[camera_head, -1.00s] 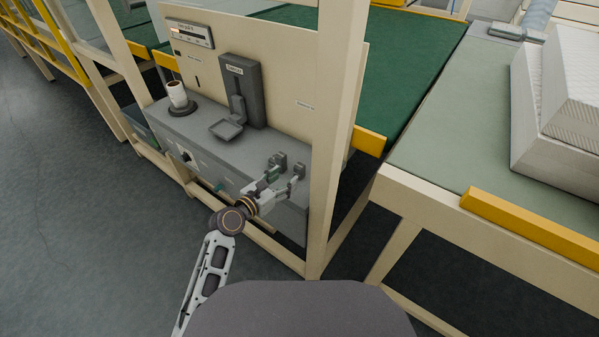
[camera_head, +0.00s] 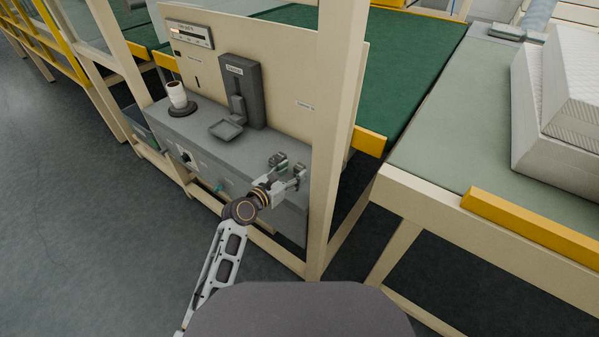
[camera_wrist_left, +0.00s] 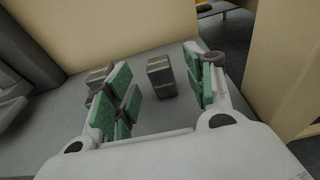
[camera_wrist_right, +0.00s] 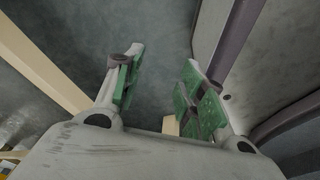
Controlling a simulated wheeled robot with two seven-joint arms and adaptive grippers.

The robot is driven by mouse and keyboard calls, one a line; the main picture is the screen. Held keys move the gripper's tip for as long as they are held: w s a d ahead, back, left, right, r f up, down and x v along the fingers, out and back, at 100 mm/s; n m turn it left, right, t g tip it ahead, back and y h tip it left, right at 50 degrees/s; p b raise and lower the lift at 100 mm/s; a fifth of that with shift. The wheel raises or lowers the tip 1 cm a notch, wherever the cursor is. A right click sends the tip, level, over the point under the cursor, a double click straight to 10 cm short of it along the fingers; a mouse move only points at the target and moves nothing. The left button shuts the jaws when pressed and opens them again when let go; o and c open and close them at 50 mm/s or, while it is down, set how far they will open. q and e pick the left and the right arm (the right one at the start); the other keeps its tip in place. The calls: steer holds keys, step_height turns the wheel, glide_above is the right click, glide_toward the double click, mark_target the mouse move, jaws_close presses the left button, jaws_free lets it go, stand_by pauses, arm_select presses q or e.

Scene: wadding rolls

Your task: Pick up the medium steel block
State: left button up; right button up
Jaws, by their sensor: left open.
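A dark steel block (camera_wrist_left: 160,76) with a small label stands upright on the grey bench top in the left wrist view. It is between and beyond the fingers of my left gripper (camera_wrist_left: 163,85), which is open with green pads. A second dark block (camera_wrist_left: 98,73) stands to its left, partly hidden behind the left finger. In the head view, my left gripper (camera_head: 289,170) is over the right end of the bench, and I cannot make out the blocks clearly there. My right gripper (camera_wrist_right: 160,88) shows open and empty in its own wrist view.
The grey bench (camera_head: 205,137) carries a white cup-like item (camera_head: 177,95) on a dark base and a dark upright device (camera_head: 240,90) with a tray. A cream post (camera_head: 335,130) stands close right of the left gripper. A panel (camera_head: 275,75) backs the bench.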

mark_target(299, 167)
arm_select(q)
steer(key=shift+x, duration=1)
steer(key=shift+b+x, duration=0.35)
steer(key=shift+x, duration=0.65)
steer(key=shift+w+d, duration=0.2)
steer(key=shift+w, duration=0.35)
arm_select(e)
steer(key=shift+w+a+r, duration=0.1)
steer(key=shift+w+a, duration=0.45)
steer(key=shift+w, duration=0.3)
steer(key=shift+s, duration=0.1)
arm_select(q)
steer(key=c, duration=0.6)
jaws_close()
arm_select(e)
steer(key=shift+w, duration=0.4)
